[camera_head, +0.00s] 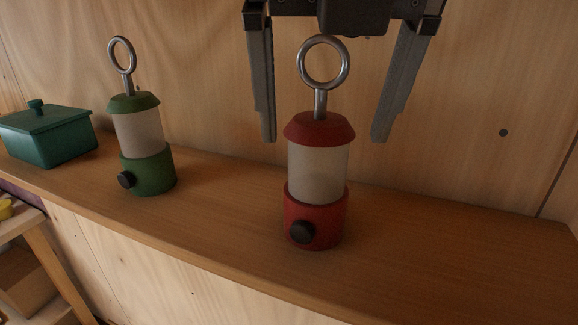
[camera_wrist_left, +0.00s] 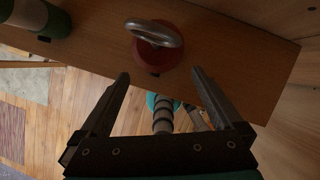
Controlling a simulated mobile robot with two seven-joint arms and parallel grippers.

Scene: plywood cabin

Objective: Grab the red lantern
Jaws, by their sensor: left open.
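The red lantern (camera_head: 318,178) stands upright on the wooden shelf, with a red cap and base, a pale cylinder, a black knob and a metal ring on top. In the left wrist view its ring and red cap (camera_wrist_left: 158,55) show just beyond the fingertips, near the top middle. My left gripper (camera_head: 322,140) comes down from the top of the head view, open and empty. Its two fingers show on either side of the lantern's ring and cap, apart from them. My right gripper is not in view.
A similar green lantern (camera_head: 147,172) stands to the left on the shelf (camera_head: 225,225), with a teal lidded box (camera_head: 62,145) farther left. A plywood wall (camera_head: 480,80) rises behind. The shelf right of the red lantern is clear.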

